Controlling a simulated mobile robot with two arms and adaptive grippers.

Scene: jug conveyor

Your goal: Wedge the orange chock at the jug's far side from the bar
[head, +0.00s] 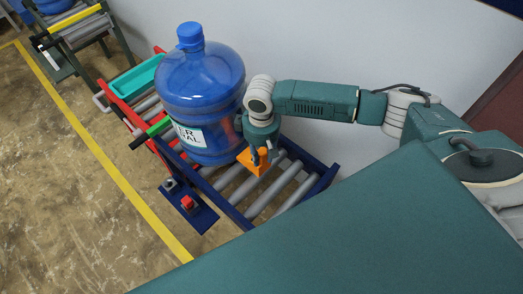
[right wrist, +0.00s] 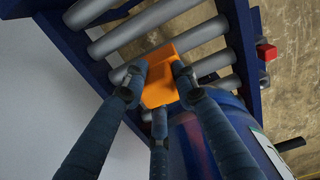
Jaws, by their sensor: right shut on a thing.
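The large blue water jug (head: 203,85) stands upright on the conveyor, with a white label low on its front. The green and black bar (head: 150,133) crosses at the jug's left side. The orange chock (head: 254,164) is on the other side of the jug, low over the rollers and close to the jug's base. My right gripper (head: 261,155) points down and is shut on the chock. In the right wrist view, the fingers close around the chock (right wrist: 158,78), beside the jug (right wrist: 193,140). I cannot tell whether chock and jug touch. My left gripper is not in view.
The blue-framed conveyor (head: 235,220) has bare grey rollers (head: 268,196) right of the chock. A red button (head: 187,202) sits on its front plate. A teal tray (head: 137,80) lies on the red-framed section at left. The wall is close behind.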

